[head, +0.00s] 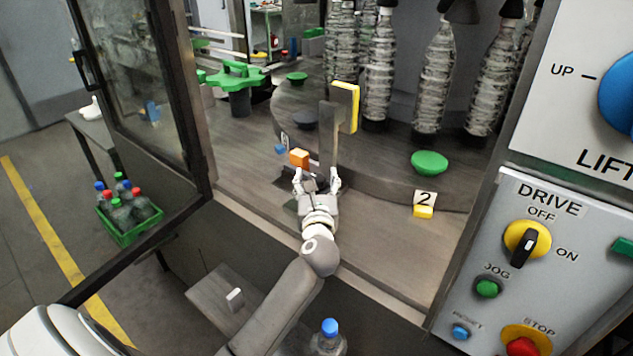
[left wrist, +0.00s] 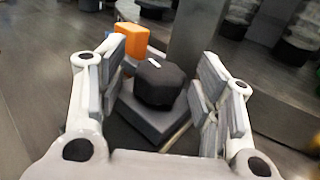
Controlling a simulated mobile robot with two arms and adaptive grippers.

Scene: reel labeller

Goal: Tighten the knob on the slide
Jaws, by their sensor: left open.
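A black knob with a white mark (left wrist: 160,84) sits on a dark grey slide block (left wrist: 150,125) in the left wrist view. My left gripper (head: 317,178) is open, with its fingers on either side of the knob; in the left wrist view (left wrist: 157,88) gaps show between the knob and both fingers. In the head view the gripper largely hides the knob. A grey upright post (head: 328,135) with a yellow-edged pad (head: 346,105) rises just behind the gripper. My right gripper is not in view.
An orange block (head: 299,158) stands just beyond the left finger. A round carousel with bottles (head: 380,70) and a green cap-like disc (head: 429,162) lies behind. A control panel (head: 545,230) bounds the right, an open glazed door (head: 135,90) the left.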

